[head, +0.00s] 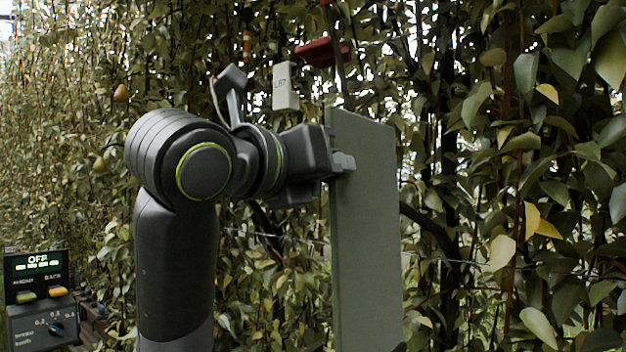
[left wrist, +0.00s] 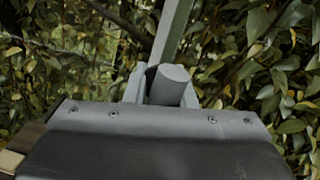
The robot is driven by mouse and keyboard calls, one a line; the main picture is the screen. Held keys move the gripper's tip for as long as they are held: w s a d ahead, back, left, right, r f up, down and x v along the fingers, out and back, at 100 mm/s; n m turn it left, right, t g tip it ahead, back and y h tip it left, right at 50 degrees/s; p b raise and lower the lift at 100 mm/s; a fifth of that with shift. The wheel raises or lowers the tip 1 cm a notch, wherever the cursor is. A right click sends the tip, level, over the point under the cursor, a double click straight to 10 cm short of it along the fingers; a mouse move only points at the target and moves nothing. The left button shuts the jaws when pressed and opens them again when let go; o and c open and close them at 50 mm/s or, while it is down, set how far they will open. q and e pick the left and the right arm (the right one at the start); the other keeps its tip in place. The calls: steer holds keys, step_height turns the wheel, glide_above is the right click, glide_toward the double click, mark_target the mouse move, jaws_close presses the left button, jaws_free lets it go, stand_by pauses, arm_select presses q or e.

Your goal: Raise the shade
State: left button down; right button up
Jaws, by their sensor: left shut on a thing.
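The shade looks like a flat grey-green panel (head: 365,230) standing upright in the middle of the head view, its lower end cut off by the picture edge. My left gripper (head: 343,163) comes in from the left and meets the panel's left edge near its top. In the left wrist view the gripper (left wrist: 160,88) is closed around a short grey rounded knob (left wrist: 173,82). A pale grey-green bar, seemingly the shade edge-on (left wrist: 173,30), rises behind the knob. How the knob joins the shade is hidden. My right gripper is not in view.
Dense pear foliage (head: 520,180) fills the background and comes close on the right. A dark red piece (head: 320,52) and a white tag (head: 286,86) are above my wrist. A pear (head: 121,93) hangs at the left. A control panel (head: 38,285) reading OFF is at lower left.

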arm_select(q)
steer(key=shift+d+f, duration=0.1)
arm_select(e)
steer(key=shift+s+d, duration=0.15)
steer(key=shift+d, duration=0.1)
arm_select(q)
steer(key=c, duration=1.3)
jaws_free()
steer(key=shift+s, duration=0.1)
steer(key=b+v, duration=0.5)
steer(key=v, duration=1.2)
steer(key=shift+s, duration=0.1)
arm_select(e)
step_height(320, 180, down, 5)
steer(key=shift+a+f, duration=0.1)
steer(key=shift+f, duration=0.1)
